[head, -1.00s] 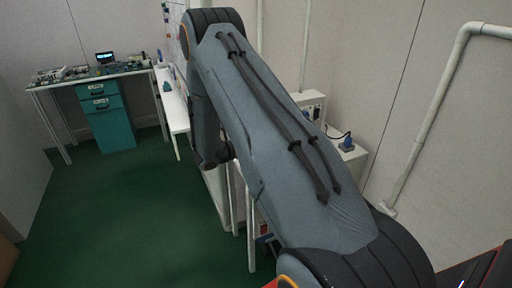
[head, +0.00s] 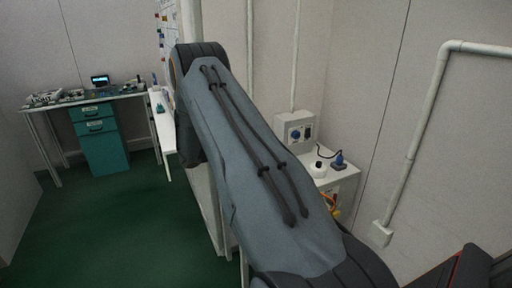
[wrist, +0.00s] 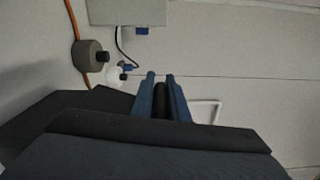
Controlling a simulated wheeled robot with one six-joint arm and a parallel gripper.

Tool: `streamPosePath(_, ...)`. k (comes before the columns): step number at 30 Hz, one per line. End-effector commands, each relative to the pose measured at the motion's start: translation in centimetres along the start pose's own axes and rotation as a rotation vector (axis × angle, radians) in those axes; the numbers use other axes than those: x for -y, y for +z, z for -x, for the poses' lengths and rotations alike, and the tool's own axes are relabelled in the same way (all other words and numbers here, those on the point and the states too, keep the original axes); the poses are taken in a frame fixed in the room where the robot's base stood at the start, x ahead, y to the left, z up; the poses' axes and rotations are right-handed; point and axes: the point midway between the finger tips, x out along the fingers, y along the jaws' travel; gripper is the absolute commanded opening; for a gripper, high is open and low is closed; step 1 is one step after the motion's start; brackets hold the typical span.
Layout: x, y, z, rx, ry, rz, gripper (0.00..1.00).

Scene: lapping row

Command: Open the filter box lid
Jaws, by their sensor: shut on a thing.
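In the wrist view my gripper (wrist: 161,77) has its two blue fingers closed on either side of a dark rounded bar (wrist: 161,100). I cannot tell for sure whether this bar is the handle of the filter box lid. A dark flat panel (wrist: 55,112) slants out at the left behind the gripper; I cannot tell whether it is the lid. In the head view my arm crosses the middle of the picture and hides the gripper and what it holds. I cannot make out the filter box or how far its lid stands open.
A white stand (head: 347,168) against the wall carries a white round item (head: 318,169) and a blue block (head: 339,161) with a black cable. A socket box (head: 294,131) and pipe (head: 425,120) are on the wall. A far bench (head: 90,97) stands left; green floor (head: 110,215) is free.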

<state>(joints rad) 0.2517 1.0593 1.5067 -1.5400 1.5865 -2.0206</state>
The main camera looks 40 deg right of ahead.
Motion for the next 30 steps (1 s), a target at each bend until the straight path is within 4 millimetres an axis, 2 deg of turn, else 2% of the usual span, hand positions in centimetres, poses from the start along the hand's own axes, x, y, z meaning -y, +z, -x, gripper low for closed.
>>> streamPosePath(9,-0.4,1.4,0.1,0.001,-0.001,0.009,0.00)
streamPosePath(26,-0.6,1.6,0.0,0.001,0.001,0.009,0.00)
streamPosePath(27,-0.6,1.6,0.0,0.001,0.001,0.009,0.20)
streamPosePath(29,-0.6,1.6,0.0,0.001,0.001,0.009,0.30)
streamPosePath(30,-0.6,1.6,0.0,0.001,0.000,0.009,0.31)
